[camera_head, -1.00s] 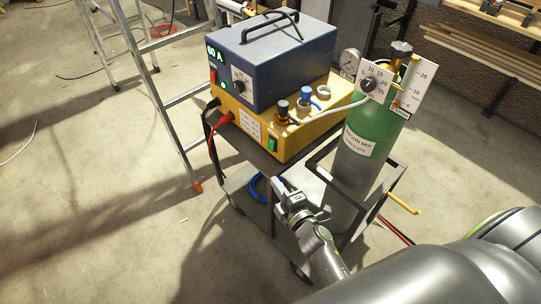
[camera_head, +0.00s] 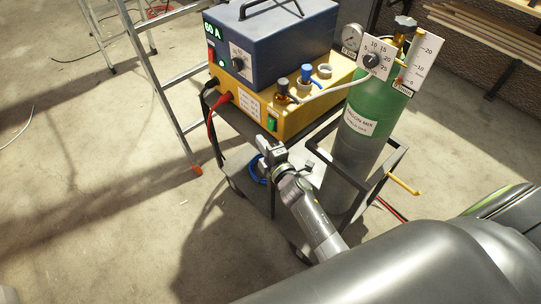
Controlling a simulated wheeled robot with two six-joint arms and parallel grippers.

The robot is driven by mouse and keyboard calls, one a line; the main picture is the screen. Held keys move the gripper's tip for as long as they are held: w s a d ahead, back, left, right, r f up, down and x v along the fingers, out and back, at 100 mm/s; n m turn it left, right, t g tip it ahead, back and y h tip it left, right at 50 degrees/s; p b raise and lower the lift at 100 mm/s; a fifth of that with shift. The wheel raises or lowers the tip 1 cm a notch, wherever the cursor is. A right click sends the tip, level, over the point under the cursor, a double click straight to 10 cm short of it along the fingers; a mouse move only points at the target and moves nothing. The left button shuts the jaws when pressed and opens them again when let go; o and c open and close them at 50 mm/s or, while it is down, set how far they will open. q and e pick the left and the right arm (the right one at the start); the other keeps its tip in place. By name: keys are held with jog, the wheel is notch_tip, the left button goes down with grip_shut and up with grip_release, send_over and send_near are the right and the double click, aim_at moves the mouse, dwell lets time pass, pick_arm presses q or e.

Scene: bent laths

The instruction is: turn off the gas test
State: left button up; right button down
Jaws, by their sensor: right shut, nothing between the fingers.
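A green gas cylinder (camera_head: 367,122) with an "ARGON MIX" label stands in the cart. At its top are a dark valve knob (camera_head: 404,22), a round gauge (camera_head: 351,37), a dial plate with a black knob (camera_head: 371,60) and a white scale plate (camera_head: 425,60). A yellow unit (camera_head: 243,101) carries a green switch (camera_head: 273,121) on its front corner and a blue-topped fitting (camera_head: 307,73). I cannot read which control is marked gas test. My right gripper (camera_head: 264,146) is shut and empty, below and in front of the green switch, apparently apart from it. My left gripper is out of view.
A blue box (camera_head: 262,52) with a lit "60 A" display sits on the yellow unit. Red and black leads (camera_head: 212,118) hang at its left. The cart's dark frame (camera_head: 383,172) surrounds the cylinder.

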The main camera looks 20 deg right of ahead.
aim_at(272, 135)
jog(key=shift+w+d+f+b, duration=0.25)
jog(key=shift+w+d+b, duration=0.05)
jog(key=shift+w+d, duration=1.05)
jog(key=shift+d, duration=0.5)
jog(key=shift+f, duration=0.1)
jog(key=shift+w+d+f+n+b, duration=0.1)
jog(key=shift+d+f+n+b, duration=0.35)
jog(key=shift+b, duration=0.6)
jog(key=shift+a+r+p, duration=0.2)
jog(key=shift+r+p, duration=0.1)
jog(key=shift+r, duration=0.1)
